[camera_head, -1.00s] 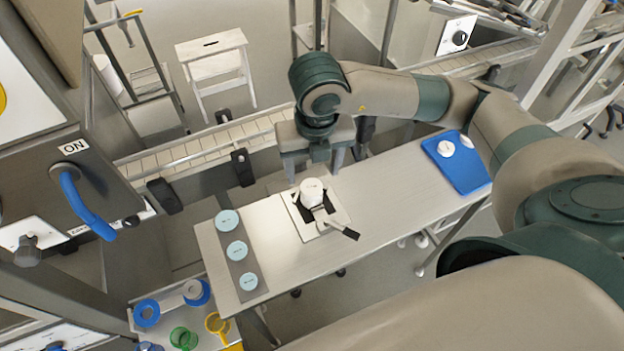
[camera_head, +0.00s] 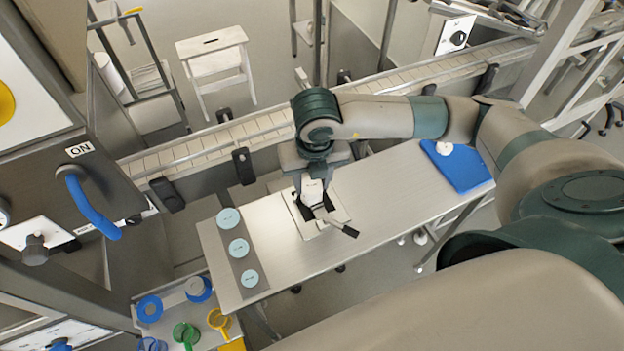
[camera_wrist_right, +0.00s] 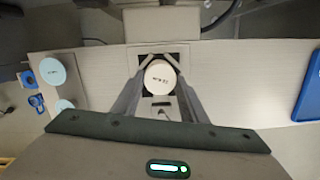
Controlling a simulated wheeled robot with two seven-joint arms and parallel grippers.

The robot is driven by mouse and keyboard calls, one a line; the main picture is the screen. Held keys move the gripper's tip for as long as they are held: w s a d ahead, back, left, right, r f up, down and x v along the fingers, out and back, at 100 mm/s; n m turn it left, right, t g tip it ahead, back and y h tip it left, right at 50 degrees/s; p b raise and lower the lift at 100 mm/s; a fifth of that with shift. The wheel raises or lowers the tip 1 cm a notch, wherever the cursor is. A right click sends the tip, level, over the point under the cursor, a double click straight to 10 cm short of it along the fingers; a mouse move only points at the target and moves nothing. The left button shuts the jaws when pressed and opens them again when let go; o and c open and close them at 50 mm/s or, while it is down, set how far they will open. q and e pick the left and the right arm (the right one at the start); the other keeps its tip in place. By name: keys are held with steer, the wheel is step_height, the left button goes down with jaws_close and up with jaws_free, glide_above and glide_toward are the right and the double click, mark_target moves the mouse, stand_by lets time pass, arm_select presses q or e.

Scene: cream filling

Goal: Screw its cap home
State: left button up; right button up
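A round white cap (camera_wrist_right: 159,76) with small dark print sits on top of a jar in a holder; it also shows in the head view (camera_head: 312,188). The holder is a pale square plate (camera_head: 334,218) with dark clamp jaws and a black-tipped lever (camera_head: 348,231). My right gripper (camera_head: 312,184) points down over the holder, with one finger on each side of the cap. In the right wrist view the fingers (camera_wrist_right: 160,68) press against the cap's sides. The jar below is mostly hidden by the cap and fingers. My left gripper is in neither view.
Three pale blue discs (camera_head: 239,247) lie on a grey strip at the table's left. A blue mat (camera_head: 472,173) with a white round piece (camera_head: 443,148) lies at the right. A conveyor (camera_head: 215,142) runs behind. The table (camera_head: 388,197) right of the holder is clear.

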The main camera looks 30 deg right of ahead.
steer(key=c, duration=0.3)
steer(key=shift+o, duration=1.2)
steer(key=shift+c, duration=1.1)
steer(key=m, duration=0.3)
steer(key=shift+a+p, duration=0.1)
steer(key=shift+p, duration=0.2)
steer(key=shift+m+h, duration=0.3)
steer(key=shift+m, duration=1)
steer(key=shift+p, duration=0.35)
steer(key=m+p, duration=0.1)
steer(key=m, duration=0.2)
steer(key=shift+g, duration=0.3)
steer(key=shift+w+m+p, duration=0.1)
steer(key=shift+m+p, duration=0.7)
steer(key=shift+m, duration=0.6)
